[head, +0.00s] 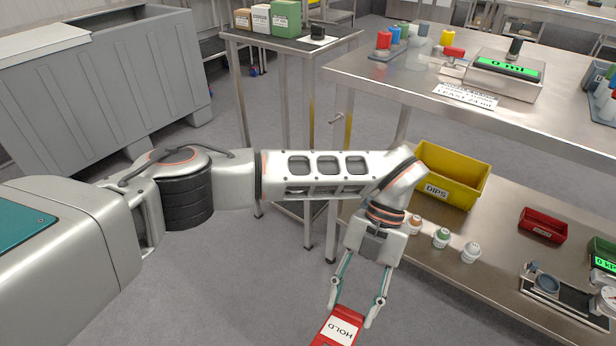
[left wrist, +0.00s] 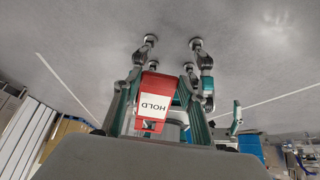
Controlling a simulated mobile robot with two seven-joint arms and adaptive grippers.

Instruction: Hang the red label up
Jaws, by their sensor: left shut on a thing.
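The red label (head: 339,327) carries a white patch reading HOLD. In the head view it is at the bottom edge, partly cut off. My left gripper (head: 352,308) points down and is shut on the label, holding it over the grey floor in front of the benches. In the left wrist view the label (left wrist: 154,103) sits between the fingers of my left gripper (left wrist: 172,85). My right gripper is not in view. I cannot make out a hook for the label with certainty.
A steel bench (head: 400,80) with a scale (head: 506,72) stands at the upper right. A lower shelf holds a yellow DIPS bin (head: 452,176), small bottles (head: 441,237) and a red tray (head: 543,226). A side table (head: 335,45) bears boxes. A grey bin (head: 100,85) stands at the left.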

